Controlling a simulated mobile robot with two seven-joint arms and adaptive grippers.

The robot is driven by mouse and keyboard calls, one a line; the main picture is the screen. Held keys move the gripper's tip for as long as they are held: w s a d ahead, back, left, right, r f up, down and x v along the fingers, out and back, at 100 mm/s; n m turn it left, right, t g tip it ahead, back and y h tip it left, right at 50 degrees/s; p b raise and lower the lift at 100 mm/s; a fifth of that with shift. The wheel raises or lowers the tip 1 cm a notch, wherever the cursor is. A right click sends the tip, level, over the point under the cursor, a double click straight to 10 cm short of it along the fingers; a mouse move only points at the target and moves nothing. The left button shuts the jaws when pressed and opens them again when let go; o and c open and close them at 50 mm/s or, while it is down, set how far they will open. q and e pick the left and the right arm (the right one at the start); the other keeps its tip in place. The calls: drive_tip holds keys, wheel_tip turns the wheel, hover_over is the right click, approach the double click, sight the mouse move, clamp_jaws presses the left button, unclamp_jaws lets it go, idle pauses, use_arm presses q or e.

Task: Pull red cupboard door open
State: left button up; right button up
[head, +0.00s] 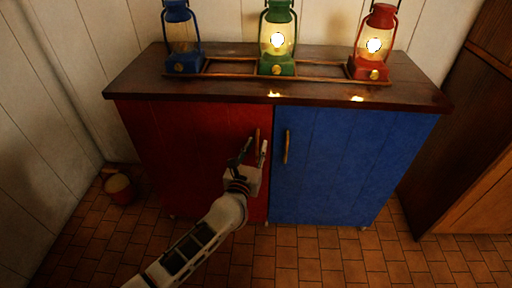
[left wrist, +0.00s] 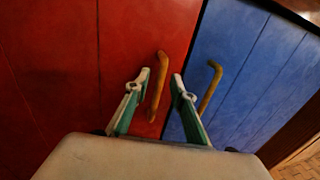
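The red cupboard door (head: 190,150) is the left door of the cupboard and looks closed. Its upright brass handle (head: 257,137) is near the door's right edge; it also shows in the left wrist view (left wrist: 158,85). My left gripper (head: 254,150) is in front of the handle. In the left wrist view my left gripper (left wrist: 161,80) is open, with one finger on each side of the handle. I cannot tell whether either finger touches it. My right gripper is not in view.
The blue door (head: 340,165) with its own handle (head: 286,147) is beside the red one. Blue (head: 183,40), green (head: 277,40) and red (head: 373,42) lanterns stand on top. A small bucket (head: 119,189) is on the floor at left. A wooden cabinet (head: 465,150) is at right.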

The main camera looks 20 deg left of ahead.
use_arm(q)
clamp_jaws()
drive_tip(key=shift+s, duration=0.1)
